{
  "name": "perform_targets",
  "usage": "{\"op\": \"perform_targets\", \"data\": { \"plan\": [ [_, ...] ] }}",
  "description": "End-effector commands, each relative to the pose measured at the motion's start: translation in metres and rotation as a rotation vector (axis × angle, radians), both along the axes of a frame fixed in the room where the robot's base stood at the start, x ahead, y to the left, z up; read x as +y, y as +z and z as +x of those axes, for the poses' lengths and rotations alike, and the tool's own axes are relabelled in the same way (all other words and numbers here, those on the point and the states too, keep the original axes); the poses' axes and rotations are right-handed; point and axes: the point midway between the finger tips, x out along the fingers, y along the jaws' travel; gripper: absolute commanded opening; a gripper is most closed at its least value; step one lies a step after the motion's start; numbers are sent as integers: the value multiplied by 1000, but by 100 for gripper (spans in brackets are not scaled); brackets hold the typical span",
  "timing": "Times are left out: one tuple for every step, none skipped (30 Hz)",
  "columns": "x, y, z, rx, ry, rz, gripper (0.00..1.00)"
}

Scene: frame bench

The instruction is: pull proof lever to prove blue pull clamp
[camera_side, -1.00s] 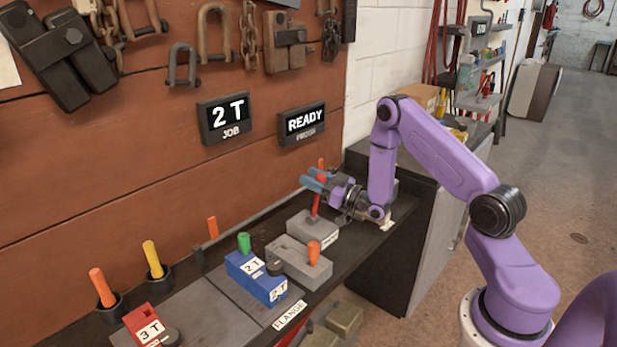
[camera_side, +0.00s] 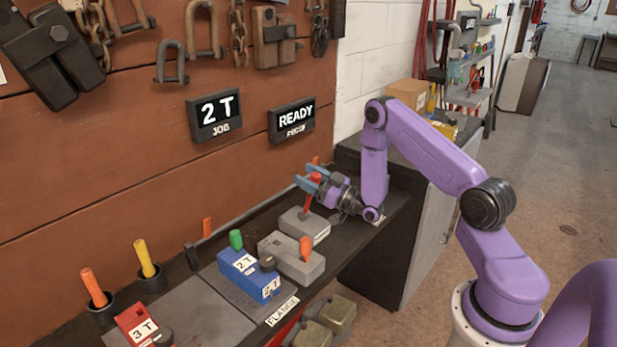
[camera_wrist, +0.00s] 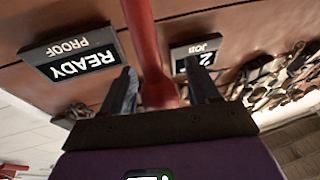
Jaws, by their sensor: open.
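The red proof lever (camera_side: 307,203) rises from a grey block (camera_side: 305,226) at the far end of the bench. My gripper (camera_side: 307,178) is open, its two blue-grey fingers on either side of the lever near its red top. In the wrist view the lever (camera_wrist: 146,45) runs between the open fingers of my gripper (camera_wrist: 163,80); contact cannot be told. The blue clamp (camera_side: 252,275), with a green peg (camera_side: 236,240) and "2 T" labels, sits nearer on the FLANGE plate (camera_side: 236,299), beside a grey block (camera_side: 291,260) with an orange handle (camera_side: 306,248).
The job sign (camera_side: 214,113) reads "2 T" and the proof sign (camera_side: 292,120) reads "READY". A red "3 T" clamp (camera_side: 137,323), an orange peg (camera_side: 94,288) and a yellow peg (camera_side: 145,259) stand nearer on the bench. The back wall is close behind the lever.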

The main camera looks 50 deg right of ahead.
Motion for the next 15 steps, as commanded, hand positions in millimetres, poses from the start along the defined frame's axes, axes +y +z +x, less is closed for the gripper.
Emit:
{"op": "perform_targets", "data": {
  "plan": [
    [-1,-1,-3,2,-1,1,60],
    [-2,-2,-5,2,-1,2,60],
    [-2,-3,-9,4,-2,2,60],
    [-4,-5,-12,5,-3,2,60],
    [-5,-6,-16,5,-4,1,60],
    [-5,-6,-20,4,-2,1,60],
    [-6,-7,-23,4,-3,1,60],
    [-6,-8,-26,5,-2,1,60],
    [-7,-7,-30,2,-2,1,60],
    [-6,1,-28,-2,0,-1,60],
    [-6,6,-27,-2,0,-1,60],
    [-6,12,-27,-2,-1,-1,60],
    [-6,17,-28,-2,-1,-1,60],
    [-6,21,-28,-2,-1,-1,60],
    [-6,27,-27,-2,0,-2,60]
  ]
}}
